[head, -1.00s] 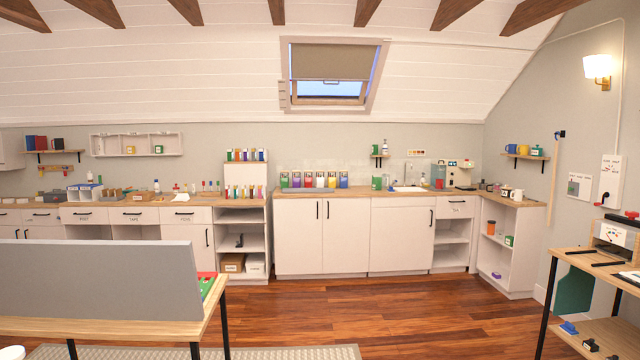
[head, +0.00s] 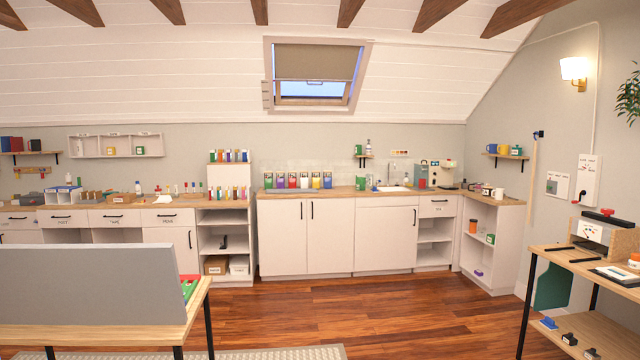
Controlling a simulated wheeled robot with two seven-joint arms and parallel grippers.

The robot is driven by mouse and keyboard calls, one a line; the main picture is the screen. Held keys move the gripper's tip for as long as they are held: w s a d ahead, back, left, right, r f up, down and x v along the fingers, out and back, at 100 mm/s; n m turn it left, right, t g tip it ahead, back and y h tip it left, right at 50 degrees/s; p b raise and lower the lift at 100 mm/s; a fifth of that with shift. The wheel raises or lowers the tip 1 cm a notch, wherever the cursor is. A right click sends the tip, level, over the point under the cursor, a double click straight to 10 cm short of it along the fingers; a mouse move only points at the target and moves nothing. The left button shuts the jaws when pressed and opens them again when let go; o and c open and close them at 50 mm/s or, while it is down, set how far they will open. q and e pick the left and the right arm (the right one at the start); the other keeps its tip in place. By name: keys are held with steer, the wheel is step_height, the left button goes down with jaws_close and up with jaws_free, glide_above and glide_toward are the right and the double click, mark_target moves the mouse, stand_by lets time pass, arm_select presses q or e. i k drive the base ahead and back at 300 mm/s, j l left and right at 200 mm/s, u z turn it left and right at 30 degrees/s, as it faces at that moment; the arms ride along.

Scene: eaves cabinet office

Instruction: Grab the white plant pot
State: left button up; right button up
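I cannot make out a white plant pot in the head view. Green leaves of a plant (head: 628,98) hang at the right edge, high by the wall; whatever holds the plant is outside the picture. Neither of my grippers is in view.
A desk with a grey panel (head: 95,295) stands at the near left. A wooden workbench (head: 570,262) with a lower shelf stands at the near right. The wood floor (head: 400,315) between them is clear up to the white cabinets (head: 330,238) along the back wall.

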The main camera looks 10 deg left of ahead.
mark_target(303, 179)
steer(key=i+u, duration=0.35)
steer(key=i, duration=2.6)
steer(key=i+u, duration=0.1)
steer(key=i, duration=1.75)
steer(key=i+l+u, duration=0.1)
steer(key=i, duration=0.8)
steer(key=i+l, duration=0.15)
steer(key=i, duration=0.75)
